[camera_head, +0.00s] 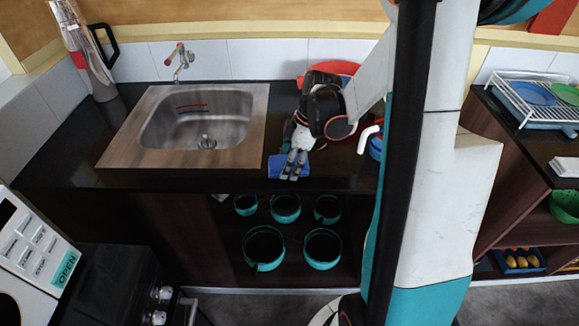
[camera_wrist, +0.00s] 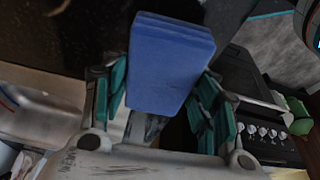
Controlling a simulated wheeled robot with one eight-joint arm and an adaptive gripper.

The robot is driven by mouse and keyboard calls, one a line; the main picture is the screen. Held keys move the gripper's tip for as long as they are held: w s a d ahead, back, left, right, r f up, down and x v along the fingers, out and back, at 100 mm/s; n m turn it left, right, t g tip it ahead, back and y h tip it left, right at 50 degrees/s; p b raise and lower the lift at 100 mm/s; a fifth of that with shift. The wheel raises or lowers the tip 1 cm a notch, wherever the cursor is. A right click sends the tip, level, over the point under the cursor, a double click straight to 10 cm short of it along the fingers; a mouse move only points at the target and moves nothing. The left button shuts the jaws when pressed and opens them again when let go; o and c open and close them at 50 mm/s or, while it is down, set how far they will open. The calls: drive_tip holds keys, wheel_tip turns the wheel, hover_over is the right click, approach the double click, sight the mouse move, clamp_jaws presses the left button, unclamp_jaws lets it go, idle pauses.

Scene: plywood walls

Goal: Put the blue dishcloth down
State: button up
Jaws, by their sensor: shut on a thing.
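The blue dishcloth (camera_head: 276,167) is a small folded block at the front edge of the black counter, right of the sink. It also fills the middle of the wrist view (camera_wrist: 170,62). My gripper (camera_head: 292,166) is shut on the dishcloth, with teal-padded fingers on both sides of it, also in the wrist view (camera_wrist: 166,100). The head view does not clearly tell whether the cloth touches the counter.
A steel sink (camera_head: 158,155) with a tap (camera_head: 180,60) is to the left. A red dish (camera_head: 335,67) lies behind my wrist. Teal pots (camera_head: 285,207) stand on the shelf below. A white dish rack (camera_head: 503,97) is at the right. The counter (camera_head: 235,178) has free room beside the sink.

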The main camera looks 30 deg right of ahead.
drive_tip(key=shift+f, duration=0.45)
drive_tip(key=shift+f+b, duration=0.3)
drive_tip(key=shift+o, duration=0.3)
drive_tip(key=shift+s+f+b, duration=0.25)
drive_tip(key=shift+f+b, duration=0.05)
drive_tip(key=o, duration=1.2)
drive_tip(key=shift+c, duration=0.2)
drive_tip(key=shift+o, duration=0.9)
drive_tip(key=shift+w+f, duration=0.15)
drive_tip(key=shift+w, duration=0.05)
